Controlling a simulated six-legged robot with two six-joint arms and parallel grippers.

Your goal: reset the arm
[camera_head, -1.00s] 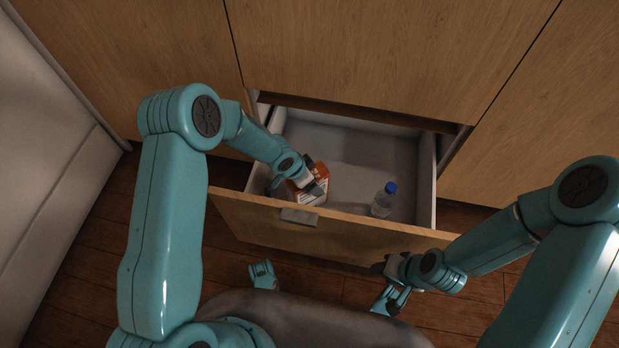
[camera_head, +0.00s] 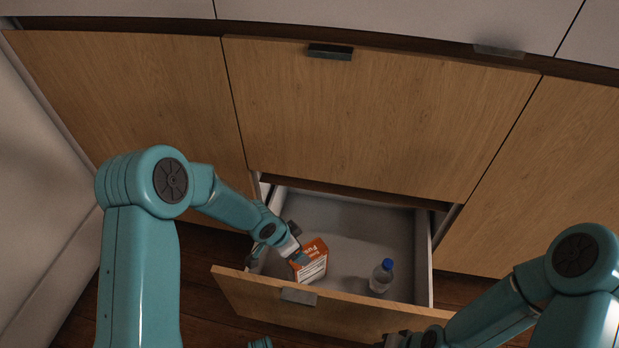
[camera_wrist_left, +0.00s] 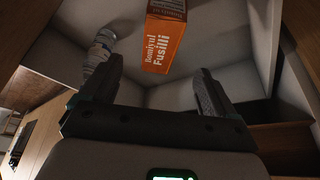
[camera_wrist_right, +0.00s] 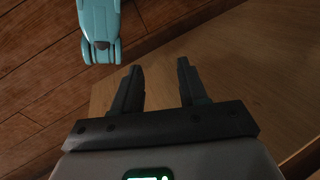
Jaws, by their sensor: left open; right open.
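My left gripper (camera_head: 279,256) is over the left side of the open drawer, just left of an orange and white box. In the left wrist view its two fingers (camera_wrist_left: 155,88) are spread with nothing between them. The box (camera_head: 311,262) stands in the drawer; the left wrist view shows it labelled Fusilli (camera_wrist_left: 165,40), beyond the fingertips. My right gripper (camera_wrist_right: 158,78) is open and empty in the right wrist view, in front of a wooden panel. In the head view the right gripper (camera_head: 398,340) is low, outside the drawer front, and partly cut off.
The drawer (camera_head: 345,225) is pulled out, its wooden front (camera_head: 340,313) facing me. A clear bottle with a blue cap (camera_head: 381,277) stands in its right part. Wooden cabinet doors rise behind. A light wall (camera_head: 40,190) is at the left.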

